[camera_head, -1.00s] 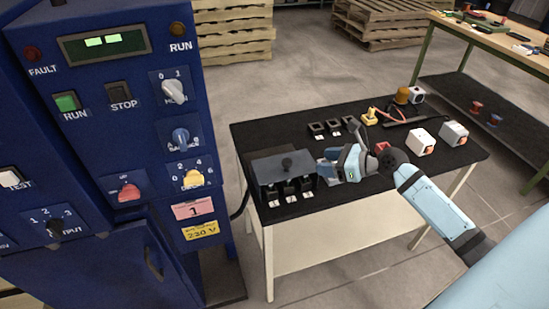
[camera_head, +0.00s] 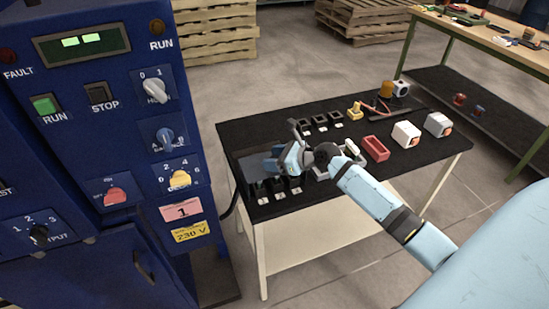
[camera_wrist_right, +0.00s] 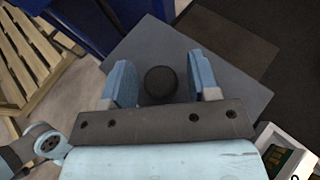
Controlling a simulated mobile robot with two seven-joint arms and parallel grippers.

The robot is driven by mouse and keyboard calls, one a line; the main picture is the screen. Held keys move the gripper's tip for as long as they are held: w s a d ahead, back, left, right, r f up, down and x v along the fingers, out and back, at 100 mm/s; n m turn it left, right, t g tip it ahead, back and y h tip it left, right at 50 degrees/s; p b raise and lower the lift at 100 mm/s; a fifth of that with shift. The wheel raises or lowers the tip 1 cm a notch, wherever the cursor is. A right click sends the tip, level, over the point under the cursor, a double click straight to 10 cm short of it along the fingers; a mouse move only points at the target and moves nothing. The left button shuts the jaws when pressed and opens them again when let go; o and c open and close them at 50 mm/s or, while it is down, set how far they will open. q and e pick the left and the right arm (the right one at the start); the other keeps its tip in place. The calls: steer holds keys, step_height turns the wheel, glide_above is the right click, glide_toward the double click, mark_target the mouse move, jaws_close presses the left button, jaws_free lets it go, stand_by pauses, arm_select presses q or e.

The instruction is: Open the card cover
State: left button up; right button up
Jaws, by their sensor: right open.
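The card cover (camera_wrist_right: 232,78) is a flat grey plate with a round black knob (camera_wrist_right: 161,82), seen in the right wrist view. In the head view the cover (camera_head: 252,168) lies at the left end of the black-topped table, partly hidden by my right gripper (camera_head: 276,163). In the right wrist view my right gripper (camera_wrist_right: 162,84) is open, with one blue finger on each side of the knob. A gap shows between the knob and each finger; I cannot tell the height difference. My left gripper is not in view.
The blue control cabinet (camera_head: 90,140) stands left of the table. Black sockets (camera_head: 280,187) sit in front of the cover. A red tray (camera_head: 376,148) and white boxes (camera_head: 406,134) stand to the right. The table's front right is clear.

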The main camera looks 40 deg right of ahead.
mark_target(268, 154)
jaws_close()
steer(key=w+p, duration=0.1)
steer(key=w, duration=0.1)
steer(key=w+d+p, duration=0.1)
steer(key=w, duration=0.2)
steer(key=shift+w+d+r, duration=0.2)
steer(key=shift+w, duration=0.15)
steer(key=w+d, duration=0.1)
steer(key=w, duration=0.5)
steer(key=shift+d+f, duration=0.25)
steer(key=shift+w, duration=0.1)
jaws_free()
